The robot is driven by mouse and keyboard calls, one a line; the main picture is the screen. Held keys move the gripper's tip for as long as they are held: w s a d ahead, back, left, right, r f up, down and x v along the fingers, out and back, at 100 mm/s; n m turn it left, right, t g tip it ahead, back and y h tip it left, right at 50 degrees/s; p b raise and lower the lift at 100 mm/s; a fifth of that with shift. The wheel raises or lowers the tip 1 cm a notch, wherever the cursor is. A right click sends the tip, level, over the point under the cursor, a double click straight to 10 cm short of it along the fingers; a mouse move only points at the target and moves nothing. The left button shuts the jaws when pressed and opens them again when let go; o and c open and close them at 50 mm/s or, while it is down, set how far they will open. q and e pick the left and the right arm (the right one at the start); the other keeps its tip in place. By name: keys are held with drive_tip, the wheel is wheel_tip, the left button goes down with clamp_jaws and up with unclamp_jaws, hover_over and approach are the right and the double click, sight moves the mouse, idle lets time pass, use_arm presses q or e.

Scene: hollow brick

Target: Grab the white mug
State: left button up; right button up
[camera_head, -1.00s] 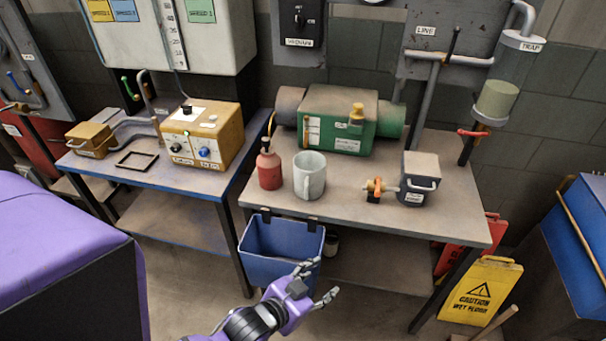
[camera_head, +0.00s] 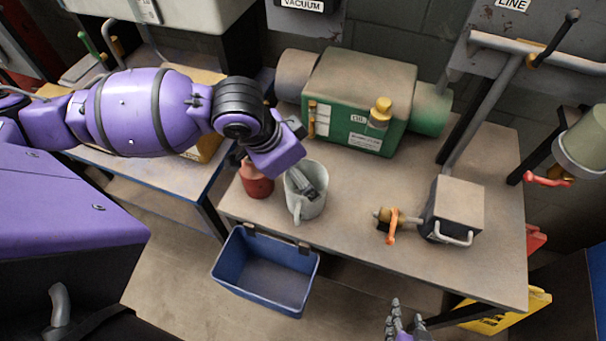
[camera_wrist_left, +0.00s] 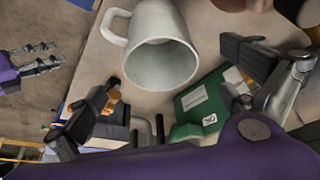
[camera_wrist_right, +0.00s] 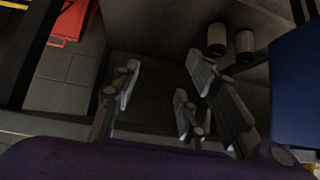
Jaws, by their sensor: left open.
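The white mug (camera_head: 309,207) stands on the right-hand workbench, its handle toward the front edge. My left gripper (camera_head: 272,172) comes in over it from the left, and one finger overlaps the mug's mouth in the head view. In the left wrist view the mug (camera_wrist_left: 165,22) shows its open mouth, with the handle at its left. The left gripper's fingers (camera_wrist_left: 170,68) are spread wide with nothing held; contact with the mug cannot be told. My right gripper (camera_head: 405,328) is low at the bottom edge; its fingers are apart and empty in the right wrist view (camera_wrist_right: 165,75).
A red bottle (camera_head: 256,184) stands close left of the mug, partly behind my left gripper. A green machine (camera_head: 345,85) is behind. A small valve (camera_head: 393,220) and a grey box (camera_head: 458,207) stand right. A blue bin (camera_head: 265,272) hangs at the front edge.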

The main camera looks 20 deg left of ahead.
use_arm(q)
drive_tip(key=x, duration=0.6)
drive_tip(key=shift+s+a+f, duration=0.2)
drive_tip(key=shift+s+a, duration=0.2)
drive_tip(key=shift+w+d+f, duration=0.15)
drive_tip(key=shift+w+f, duration=0.05)
drive_tip(key=shift+f, duration=0.35)
use_arm(e)
drive_tip(key=shift+s+d+f, duration=0.1)
drive_tip(key=shift+s+f, duration=0.1)
drive_tip(key=shift+s, duration=0.5)
use_arm(q)
drive_tip(key=shift+c, duration=0.5)
